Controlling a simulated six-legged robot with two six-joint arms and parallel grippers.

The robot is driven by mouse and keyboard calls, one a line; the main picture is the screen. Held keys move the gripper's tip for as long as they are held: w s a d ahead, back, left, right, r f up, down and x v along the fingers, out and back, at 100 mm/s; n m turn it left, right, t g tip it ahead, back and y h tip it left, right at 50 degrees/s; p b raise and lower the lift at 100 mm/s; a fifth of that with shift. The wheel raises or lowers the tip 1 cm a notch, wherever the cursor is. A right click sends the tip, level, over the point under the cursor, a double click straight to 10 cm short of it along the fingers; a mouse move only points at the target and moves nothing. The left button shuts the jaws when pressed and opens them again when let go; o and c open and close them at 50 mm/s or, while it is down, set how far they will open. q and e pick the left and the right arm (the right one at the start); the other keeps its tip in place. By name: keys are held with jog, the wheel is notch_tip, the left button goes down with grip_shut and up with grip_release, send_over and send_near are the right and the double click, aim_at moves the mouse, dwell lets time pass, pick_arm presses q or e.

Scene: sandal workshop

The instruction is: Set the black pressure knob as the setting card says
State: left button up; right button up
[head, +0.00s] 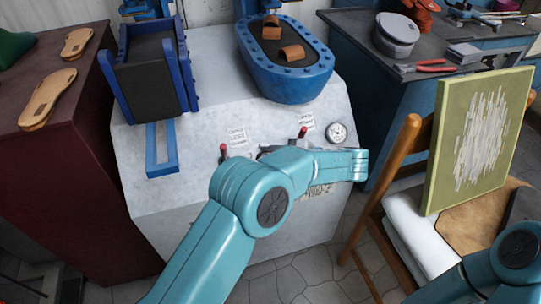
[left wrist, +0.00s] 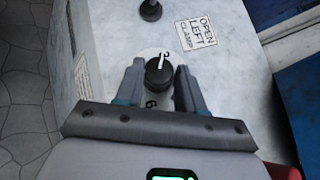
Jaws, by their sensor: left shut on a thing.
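In the left wrist view a black round knob (left wrist: 158,78) with a white pointer line sits on a pale dial on the machine's face. The pointer aims at the top of the picture, near a digit partly hidden by the knob. A 6 shows below the knob. My left gripper (left wrist: 158,70) has one finger on each side of the knob and is shut on it. In the head view my teal left arm hides the knob and most of the gripper. A small pale card (head: 318,190) shows below the forearm; its writing is too small to read.
The grey machine (head: 180,200) bears two red levers, a round gauge (head: 337,132) and a blue tub (head: 285,70). A second black knob (left wrist: 150,10) and an OPEN LEFT CLAMP label (left wrist: 196,32) are close by. A wooden chair with a yellow-green panel (head: 480,130) stands right.

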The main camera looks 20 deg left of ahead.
pick_arm(q)
jog(key=shift+a+g, duration=0.1)
jog(key=shift+g, duration=0.2)
jog(key=o, duration=1)
jog(key=shift+o, duration=0.2)
